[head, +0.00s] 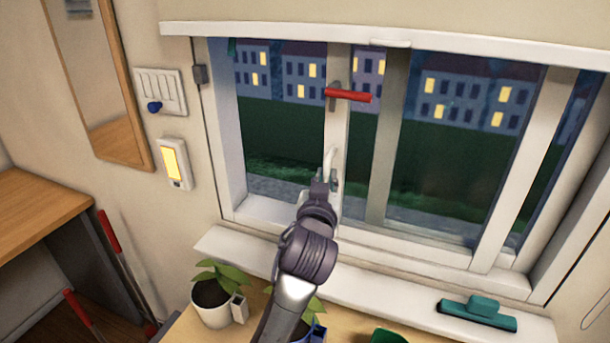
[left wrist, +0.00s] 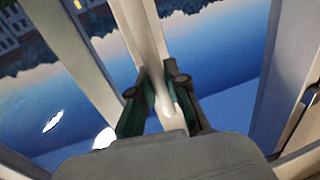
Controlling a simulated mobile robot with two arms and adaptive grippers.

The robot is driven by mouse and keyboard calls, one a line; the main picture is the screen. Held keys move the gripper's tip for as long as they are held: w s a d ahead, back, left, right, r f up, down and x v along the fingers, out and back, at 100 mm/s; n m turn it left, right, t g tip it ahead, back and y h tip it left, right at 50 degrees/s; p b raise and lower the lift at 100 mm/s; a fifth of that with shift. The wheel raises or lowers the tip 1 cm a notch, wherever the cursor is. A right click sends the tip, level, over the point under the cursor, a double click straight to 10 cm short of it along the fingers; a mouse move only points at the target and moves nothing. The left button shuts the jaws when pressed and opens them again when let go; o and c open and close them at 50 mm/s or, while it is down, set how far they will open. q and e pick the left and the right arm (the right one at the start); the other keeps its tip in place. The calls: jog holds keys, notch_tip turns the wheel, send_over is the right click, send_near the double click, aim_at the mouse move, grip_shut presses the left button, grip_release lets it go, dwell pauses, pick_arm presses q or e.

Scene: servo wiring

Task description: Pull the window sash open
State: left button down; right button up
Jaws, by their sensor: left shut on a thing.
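The window sash (head: 339,130) is the white-framed left part of the window. Its right upright stands apart from the post (head: 388,140), with a strip of the outside showing between, so it looks ajar. A red handle (head: 350,95) on this upright lies horizontal. Lower on it is a white pull handle (head: 330,160). My left gripper (head: 327,180) is shut on the pull handle. In the left wrist view, the white pull handle (left wrist: 161,98) runs between the two dark green fingers (left wrist: 163,105). My right gripper is not in view.
A potted plant (head: 212,302) stands below the sill at the left, with another partly hidden behind my arm. A green squeegee (head: 478,313) lies on the right of the sill (head: 390,283). A switch panel (head: 160,92) and lit switch (head: 174,164) are on the left wall.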

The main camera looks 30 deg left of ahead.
pick_arm(q)
jog(key=shift+w+d, duration=0.1)
jog(key=shift+d, duration=0.85)
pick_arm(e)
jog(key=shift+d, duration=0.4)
pick_arm(q)
jog(key=shift+a, duration=0.15)
jog(key=c, duration=1.2)
grip_release()
jog(key=shift+a, duration=0.1)
jog(key=shift+o, duration=0.2)
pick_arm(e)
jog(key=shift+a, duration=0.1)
pick_arm(q)
jog(key=v, duration=0.7)
jog(key=shift+s, duration=0.2)
